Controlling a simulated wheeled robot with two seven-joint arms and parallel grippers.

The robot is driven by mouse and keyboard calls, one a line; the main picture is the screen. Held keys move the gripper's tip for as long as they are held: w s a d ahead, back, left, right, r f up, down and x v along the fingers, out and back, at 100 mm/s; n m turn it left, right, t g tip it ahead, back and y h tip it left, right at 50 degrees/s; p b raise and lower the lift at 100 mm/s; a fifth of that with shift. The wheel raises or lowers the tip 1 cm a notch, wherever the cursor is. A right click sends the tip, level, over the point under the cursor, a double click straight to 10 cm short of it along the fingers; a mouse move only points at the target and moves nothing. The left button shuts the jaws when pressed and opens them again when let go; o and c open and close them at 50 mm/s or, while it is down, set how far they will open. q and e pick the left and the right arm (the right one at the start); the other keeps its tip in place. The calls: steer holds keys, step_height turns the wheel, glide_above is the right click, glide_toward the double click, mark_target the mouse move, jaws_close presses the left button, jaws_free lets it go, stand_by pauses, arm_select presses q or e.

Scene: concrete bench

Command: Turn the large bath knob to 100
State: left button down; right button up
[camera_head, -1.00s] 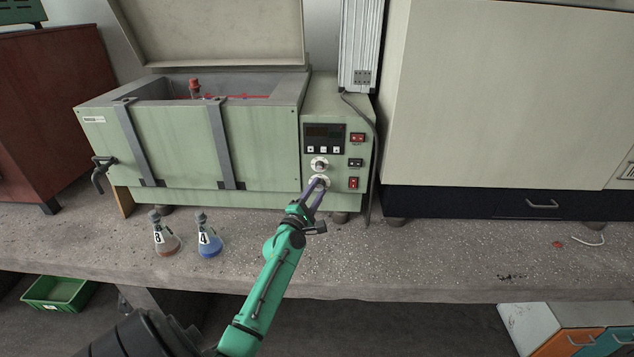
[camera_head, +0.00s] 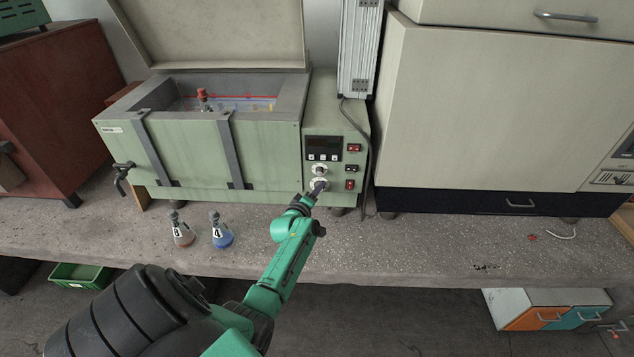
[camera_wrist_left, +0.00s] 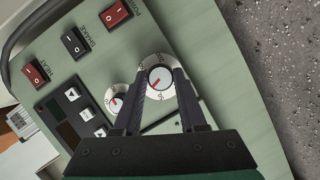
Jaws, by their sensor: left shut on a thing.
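The large bath knob (camera_wrist_left: 158,79), a white dial with a red pointer line and dark marks, sits on the front of the green bath's control panel. The fingers of my left gripper (camera_wrist_left: 160,74) are shut on it, one on each side. The marks are too small to read for sure. A smaller white knob (camera_wrist_left: 115,101) is beside it. In the head view, my left gripper (camera_head: 318,186) reaches the lower knob and partly hides it; the smaller knob (camera_head: 319,169) is just above. My right gripper is not in view.
The green bath (camera_head: 215,165) stands open on the concrete bench. Red and black switches (camera_head: 351,167) are right of the knobs. Two flasks, one brown (camera_head: 183,233) and one blue (camera_head: 222,235), stand left of my arm. A large cream cabinet (camera_head: 490,110) is at right.

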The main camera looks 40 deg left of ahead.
arm_select(q)
steer(key=shift+d+m+g+y+p, duration=0.1)
steer(key=shift+m+g+y+p, duration=0.2)
steer(key=shift+m+g+p, duration=0.7)
steer(key=shift+t+p, duration=0.3)
steer(key=shift+p, duration=0.15)
steer(key=shift+c, duration=2.3)
jaws_free()
